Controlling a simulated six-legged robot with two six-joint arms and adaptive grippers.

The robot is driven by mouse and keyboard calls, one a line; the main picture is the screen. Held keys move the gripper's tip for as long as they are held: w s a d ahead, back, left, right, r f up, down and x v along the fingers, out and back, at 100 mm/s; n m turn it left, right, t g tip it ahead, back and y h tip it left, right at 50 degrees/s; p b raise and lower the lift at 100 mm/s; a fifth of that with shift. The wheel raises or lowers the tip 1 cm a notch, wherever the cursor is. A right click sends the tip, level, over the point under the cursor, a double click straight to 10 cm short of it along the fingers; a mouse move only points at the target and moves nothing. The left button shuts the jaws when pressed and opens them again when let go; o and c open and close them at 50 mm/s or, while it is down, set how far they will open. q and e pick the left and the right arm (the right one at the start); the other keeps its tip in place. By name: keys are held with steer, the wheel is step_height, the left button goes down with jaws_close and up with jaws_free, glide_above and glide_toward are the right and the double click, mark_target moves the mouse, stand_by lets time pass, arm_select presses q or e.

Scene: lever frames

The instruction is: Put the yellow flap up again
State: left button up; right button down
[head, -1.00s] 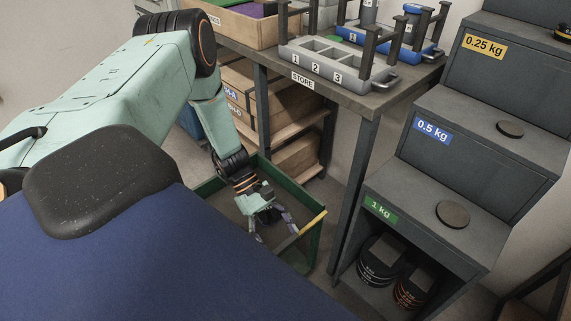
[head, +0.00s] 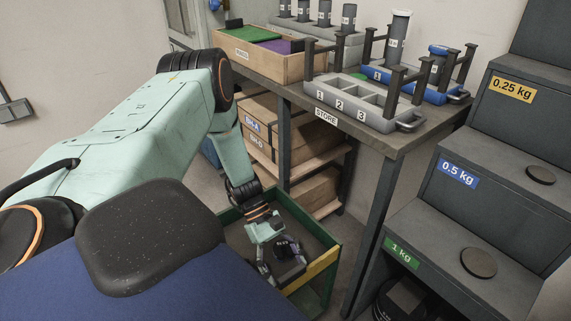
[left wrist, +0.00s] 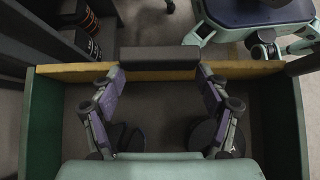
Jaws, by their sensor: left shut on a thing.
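The yellow flap (head: 322,264) is on the right-hand side of the green crate (head: 334,284). In the left wrist view the flap (left wrist: 85,72) spans between the crate's two green side walls and looks close to upright. A dark block (left wrist: 158,60) sits at the middle of its edge. My left gripper (head: 284,268) reaches down into the crate. Its fingertips (left wrist: 160,72) are at the two ends of the dark block, shut on it. The fingers hide part of the flap's inner side. My right gripper is in neither view.
Dark round things (left wrist: 208,134) lie on the crate floor. A grey table (head: 385,140) with trays stands behind the crate; its leg (head: 374,220) is close on the right. A stepped dark shelf (head: 440,225) with weight labels stands farther right.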

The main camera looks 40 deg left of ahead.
arm_select(q)
steer(key=shift+s+a+f, duration=0.1)
steer(key=shift+f, duration=0.05)
steer(key=o, duration=1.7)
steer(key=v, duration=1.2)
steer(key=x, duration=1.2)
